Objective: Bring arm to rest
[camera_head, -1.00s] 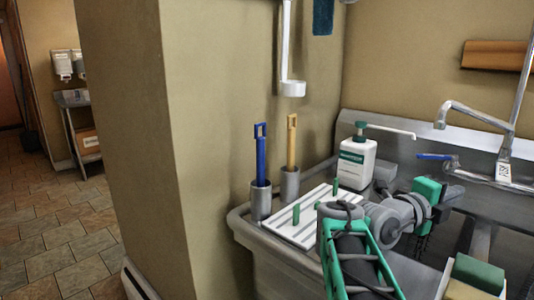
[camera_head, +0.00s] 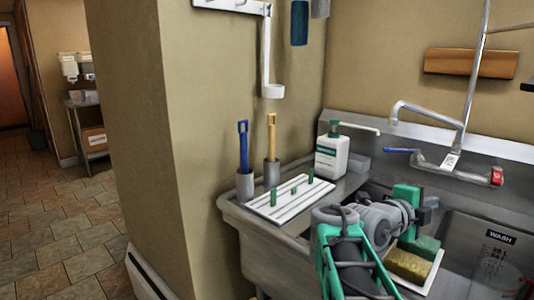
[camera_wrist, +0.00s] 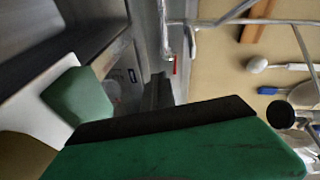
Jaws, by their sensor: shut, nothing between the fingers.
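My arm, green and grey, reaches up from the bottom of the head view. It is bent over the front of the steel sink unit (camera_head: 262,262). My gripper (camera_head: 428,207) is at the arm's far end, shut and empty, over the sink near a sponge (camera_head: 409,266). In the wrist view, its dark fingers (camera_wrist: 158,92) show near the middle, with a large green housing below them. The fingertips are small and dark in the head view.
A white board (camera_head: 285,205) with green pegs, a blue brush (camera_head: 243,150), a tan brush (camera_head: 271,140) and a soap bottle (camera_head: 331,157) stand on the left ledge. The faucet (camera_head: 453,150) rises behind. A wall corner (camera_head: 150,150) stands left; tiled floor beyond is clear.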

